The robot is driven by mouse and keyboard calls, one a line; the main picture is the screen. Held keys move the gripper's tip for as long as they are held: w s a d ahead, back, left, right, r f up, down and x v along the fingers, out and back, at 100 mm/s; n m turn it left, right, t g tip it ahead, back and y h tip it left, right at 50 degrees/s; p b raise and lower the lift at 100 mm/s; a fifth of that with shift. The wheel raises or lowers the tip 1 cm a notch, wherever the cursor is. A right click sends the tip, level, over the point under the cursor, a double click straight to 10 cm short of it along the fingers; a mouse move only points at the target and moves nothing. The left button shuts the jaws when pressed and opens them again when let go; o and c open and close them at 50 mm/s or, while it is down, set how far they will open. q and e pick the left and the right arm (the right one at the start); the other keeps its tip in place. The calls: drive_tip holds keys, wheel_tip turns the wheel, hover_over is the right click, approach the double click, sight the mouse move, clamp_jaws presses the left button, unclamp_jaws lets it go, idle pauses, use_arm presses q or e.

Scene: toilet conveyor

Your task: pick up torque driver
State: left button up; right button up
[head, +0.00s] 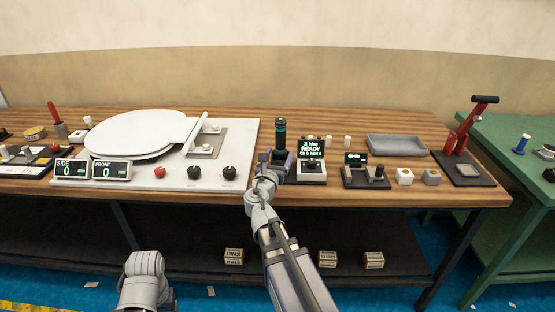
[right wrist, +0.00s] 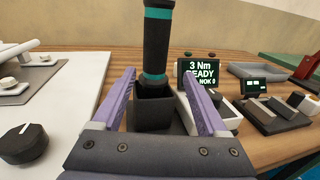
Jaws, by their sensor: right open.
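The torque driver (head: 280,131) is black with teal bands and stands upright in a dark square holder (head: 284,173) on the wooden bench. In the right wrist view the driver (right wrist: 157,42) rises from its holder (right wrist: 153,112), its top cut off by the frame. My right gripper (head: 270,163) is open and low at the holder, with its purple-padded fingers (right wrist: 157,78) on either side of the holder and driver in that view. It grips nothing. Whether the pads touch the holder cannot be told. My left gripper is out of the head view; only part of that arm shows.
A display reading 3 Nm READY (head: 311,148) stands just right of the driver. A white panel with knobs and a toilet seat (head: 240,150) lies to the left. A grey tray (head: 396,145) and a red-handled press (head: 463,140) are farther right.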

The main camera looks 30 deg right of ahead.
sight(281, 148)
drive_tip(key=shift+x, duration=1.35)
drive_tip(key=shift+w+d+r+p, duration=0.15)
drive_tip(key=shift+w+r+p, duration=0.15)
drive_tip(key=shift+w, duration=0.15)
drive_tip(key=x, duration=0.4)
drive_tip(key=shift+w+r+p, duration=0.2)
drive_tip(key=shift+w+p, duration=0.1)
drive_tip(key=shift+c, duration=0.2)
clamp_jaws()
